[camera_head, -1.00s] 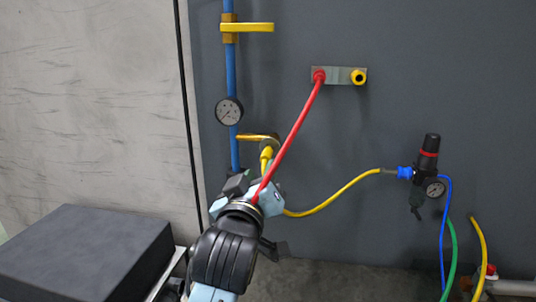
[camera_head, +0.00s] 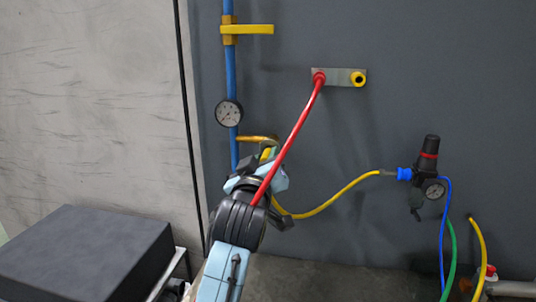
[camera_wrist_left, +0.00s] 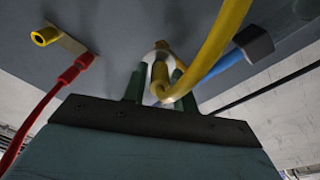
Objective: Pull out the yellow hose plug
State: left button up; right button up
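The yellow hose plug (camera_head: 266,154) is at the brass outlet (camera_head: 256,138) on the blue pipe, partly hidden by my left gripper (camera_head: 268,164). In the left wrist view the plug (camera_wrist_left: 160,74) stands between my gripper's two green fingers (camera_wrist_left: 156,84), with a narrow gap showing beside the left finger. The gripper looks open around it; contact on the right side is unclear. The yellow hose (camera_wrist_left: 212,52) bends close in front of the fingers. In the head view the hose (camera_head: 338,197) runs right to the regulator. My right gripper is in neither view.
A wall plate (camera_head: 338,76) carries a red plug (camera_head: 319,78) and an empty yellow socket (camera_head: 358,78). The red hose (camera_head: 297,132) hangs across my left arm. A gauge (camera_head: 229,113) and yellow lever (camera_head: 250,30) are on the pipe. The regulator (camera_head: 428,165) is at right.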

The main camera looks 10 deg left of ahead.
pick_arm(q)
grip_shut()
jog(key=shift+s+p, duration=0.35)
jog(key=shift+s, duration=0.3)
dwell(0.4)
jog(key=shift+s+p, duration=0.7)
jog(key=shift+s, duration=1.6)
